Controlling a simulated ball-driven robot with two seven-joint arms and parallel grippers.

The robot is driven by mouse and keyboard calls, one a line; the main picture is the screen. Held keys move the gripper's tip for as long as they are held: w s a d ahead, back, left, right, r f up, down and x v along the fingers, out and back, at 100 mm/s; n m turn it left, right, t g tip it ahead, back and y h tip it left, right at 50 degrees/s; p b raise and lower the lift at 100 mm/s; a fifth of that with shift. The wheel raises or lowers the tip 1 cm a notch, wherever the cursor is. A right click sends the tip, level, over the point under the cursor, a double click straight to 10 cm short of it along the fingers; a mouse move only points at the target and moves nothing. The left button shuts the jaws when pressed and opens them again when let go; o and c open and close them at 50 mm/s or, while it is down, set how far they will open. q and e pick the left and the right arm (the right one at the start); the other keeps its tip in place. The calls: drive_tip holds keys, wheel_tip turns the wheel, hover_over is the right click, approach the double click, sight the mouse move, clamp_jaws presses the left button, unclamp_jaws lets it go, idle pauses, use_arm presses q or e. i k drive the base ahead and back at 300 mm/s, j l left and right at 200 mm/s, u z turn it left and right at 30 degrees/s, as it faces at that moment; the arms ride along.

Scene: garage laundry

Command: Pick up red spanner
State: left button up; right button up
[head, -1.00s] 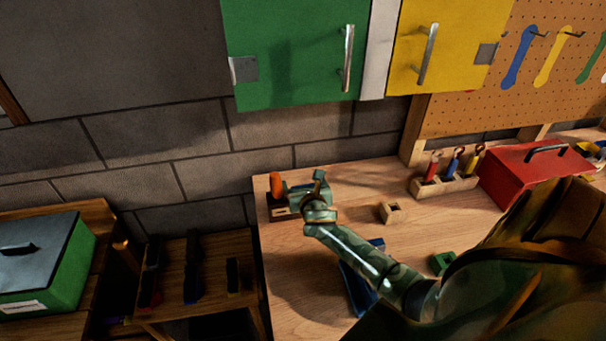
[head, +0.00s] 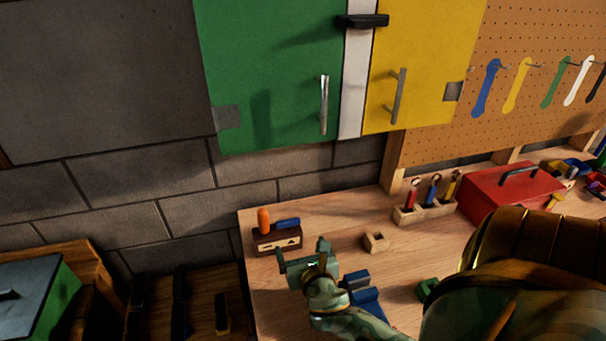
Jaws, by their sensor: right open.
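I cannot make out a red spanner for certain. On the pegboard hang spanners: a blue one (head: 486,90), a yellow one (head: 517,86), a green one (head: 553,88), a white one (head: 578,82) and a dark one at the right edge. A red-handled tool (head: 411,199) stands upright in a wooden holder (head: 425,213), beside a blue-handled and a yellow-handled one. My right gripper (head: 302,252) is open and looks empty over the left part of the workbench, well left of the holder and the pegboard. My left gripper is not in view.
A wooden block (head: 277,242) with orange and blue handles stands behind my right gripper. A small wooden block (head: 375,242), a blue object (head: 362,290) and a red toolbox (head: 512,190) are on the workbench (head: 345,210). Green (head: 270,50) and yellow (head: 430,50) cabinet doors hang above.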

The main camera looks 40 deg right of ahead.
sight(412, 194)
drive_tip(key=k+j, duration=0.75)
drive_tip(key=k, duration=0.15)
